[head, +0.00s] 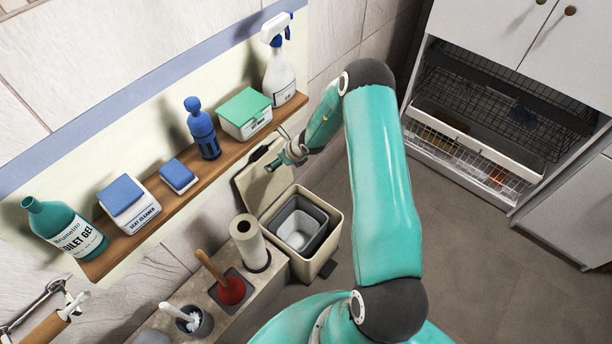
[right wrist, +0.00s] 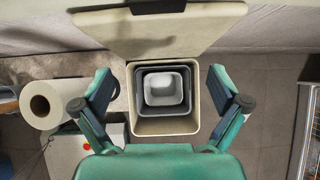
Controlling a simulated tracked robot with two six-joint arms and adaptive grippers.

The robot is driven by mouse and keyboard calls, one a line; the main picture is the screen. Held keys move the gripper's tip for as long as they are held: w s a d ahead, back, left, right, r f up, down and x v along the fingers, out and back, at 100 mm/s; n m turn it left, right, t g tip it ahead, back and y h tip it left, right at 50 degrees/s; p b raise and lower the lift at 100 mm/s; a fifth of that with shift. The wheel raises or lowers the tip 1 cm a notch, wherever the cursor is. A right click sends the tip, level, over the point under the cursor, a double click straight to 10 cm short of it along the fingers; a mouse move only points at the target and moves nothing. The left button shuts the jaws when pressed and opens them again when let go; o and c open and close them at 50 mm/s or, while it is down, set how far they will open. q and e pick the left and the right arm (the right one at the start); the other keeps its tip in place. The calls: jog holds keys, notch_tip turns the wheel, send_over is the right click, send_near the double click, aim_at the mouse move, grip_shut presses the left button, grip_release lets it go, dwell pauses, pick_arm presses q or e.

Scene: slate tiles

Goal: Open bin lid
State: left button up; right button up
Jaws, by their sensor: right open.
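The cream bin (head: 323,246) stands on the floor below the wooden shelf, with a grey inner bucket in it. Its lid (head: 257,180) is raised and leans back toward the wall, so the bin is open. In the right wrist view the bin (right wrist: 164,126) lies between my fingers, with the lid (right wrist: 160,28) upright beyond it. My right gripper (head: 278,164) is in front of the raised lid, above the bin. It also shows in the right wrist view (right wrist: 160,90), with its fingers spread and nothing between them. My left gripper is not in view.
A paper towel roll (head: 249,241) and a red plunger (head: 229,288) stand on a ledge beside the bin. The wooden shelf (head: 185,196) above holds bottles and boxes. A white cabinet with wire baskets (head: 470,150) stands at right. The floor between is clear.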

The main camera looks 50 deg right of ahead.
jog(key=s, duration=1.1)
jog(key=shift+s+a+f, duration=0.15)
jog(key=shift+s+a, duration=0.2)
notch_tip(320, 180, up, 2)
jog(key=w+m+t+b, duration=0.1)
jog(key=w+m, duration=0.1)
jog(key=n+t+b, duration=0.2)
jog(key=t+b, duration=0.3)
jog(key=b, duration=2.1)
send_near(261, 152)
jog(key=x, duration=1)
jog(key=shift+w, duration=0.1)
